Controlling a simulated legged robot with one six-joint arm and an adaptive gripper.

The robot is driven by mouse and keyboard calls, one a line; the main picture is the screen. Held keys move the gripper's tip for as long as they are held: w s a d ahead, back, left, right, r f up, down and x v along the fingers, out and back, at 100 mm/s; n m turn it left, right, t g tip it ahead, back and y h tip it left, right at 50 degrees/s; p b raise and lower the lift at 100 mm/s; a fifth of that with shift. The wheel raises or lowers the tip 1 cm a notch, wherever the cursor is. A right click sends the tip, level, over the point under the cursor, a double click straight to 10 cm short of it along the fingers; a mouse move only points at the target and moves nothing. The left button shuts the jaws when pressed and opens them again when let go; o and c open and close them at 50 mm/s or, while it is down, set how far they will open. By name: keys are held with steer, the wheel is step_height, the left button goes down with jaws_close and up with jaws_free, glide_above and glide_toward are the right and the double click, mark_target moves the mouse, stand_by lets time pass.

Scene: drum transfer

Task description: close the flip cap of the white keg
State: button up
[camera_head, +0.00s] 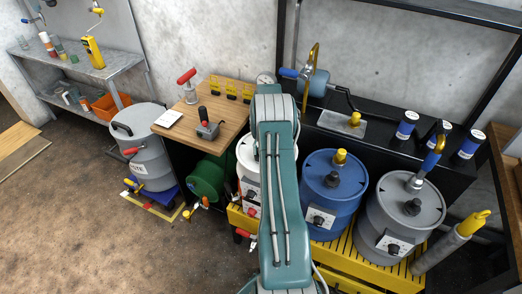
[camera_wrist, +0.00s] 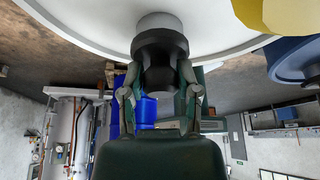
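The white keg (camera_head: 246,160) stands on the yellow pallet, largely hidden behind my arm in the head view. In the wrist view its white top (camera_wrist: 95,22) fills the upper edge. A grey neck (camera_wrist: 160,20) with a black cap piece (camera_wrist: 160,43) projects from it toward my gripper. My gripper (camera_wrist: 162,82) is close to this piece, with one finger on each side and the dark part between the tips. I cannot tell whether the fingers press on it or stand apart from it. The gripper is hidden behind the arm in the head view.
A blue drum (camera_head: 333,195) with a yellow cap stands right of the keg, and a grey drum (camera_head: 398,222) is beyond it. A wooden bench (camera_head: 222,135) and a green drum (camera_head: 207,178) are at left. The floor (camera_head: 110,240) at front left is clear.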

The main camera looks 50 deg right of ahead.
steer(key=shift+o, duration=1.4)
steer(key=shift+w+a, duration=0.1)
steer(key=v, duration=1.2)
steer(key=shift+f, duration=0.1)
